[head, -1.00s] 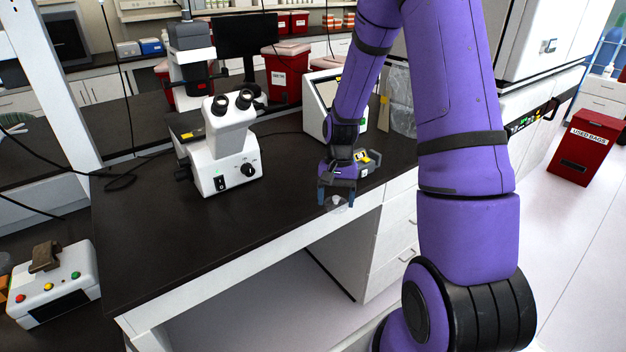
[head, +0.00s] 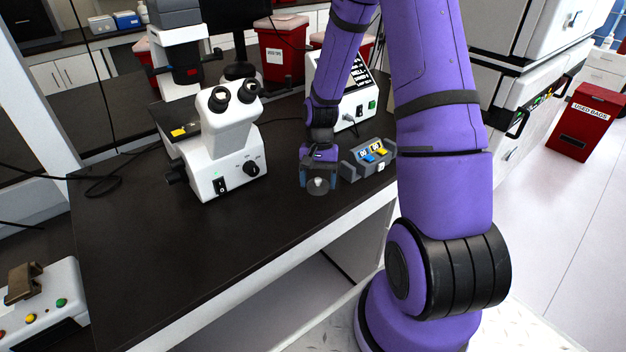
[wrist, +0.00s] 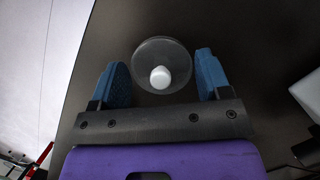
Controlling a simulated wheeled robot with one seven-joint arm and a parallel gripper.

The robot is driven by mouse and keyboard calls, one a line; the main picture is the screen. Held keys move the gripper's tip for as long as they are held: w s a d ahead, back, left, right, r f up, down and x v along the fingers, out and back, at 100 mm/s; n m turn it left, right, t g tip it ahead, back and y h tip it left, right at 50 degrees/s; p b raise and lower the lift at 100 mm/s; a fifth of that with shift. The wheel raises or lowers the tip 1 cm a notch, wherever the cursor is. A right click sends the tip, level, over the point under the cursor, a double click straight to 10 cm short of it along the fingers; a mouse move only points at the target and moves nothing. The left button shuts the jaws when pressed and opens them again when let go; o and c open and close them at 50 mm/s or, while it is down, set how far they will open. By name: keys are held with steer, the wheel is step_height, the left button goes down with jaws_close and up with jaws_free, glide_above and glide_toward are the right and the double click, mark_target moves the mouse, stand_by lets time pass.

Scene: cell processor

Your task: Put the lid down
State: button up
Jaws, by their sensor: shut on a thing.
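The lid (wrist: 162,66) is a clear round disc with a white knob, seen between my fingers in the wrist view. It also shows small and greyish below my gripper in the head view (head: 318,186). My gripper (wrist: 165,82) points down over the dark bench top (head: 240,235), with its blue fingers on either side of the lid; it is shut on the lid. In the head view my gripper (head: 318,182) is near the bench's front edge. I cannot tell whether the lid touches the bench.
A grey holder with yellow and blue parts (head: 350,170) stands just right of my gripper. A white microscope (head: 225,150) stands to the left, a white device with a screen (head: 350,108) behind. The bench front-left of my gripper is clear.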

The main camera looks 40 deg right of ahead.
steer(key=shift+f, duration=0.8)
steer(key=shift+f, duration=0.15)
steer(key=o, duration=1.3)
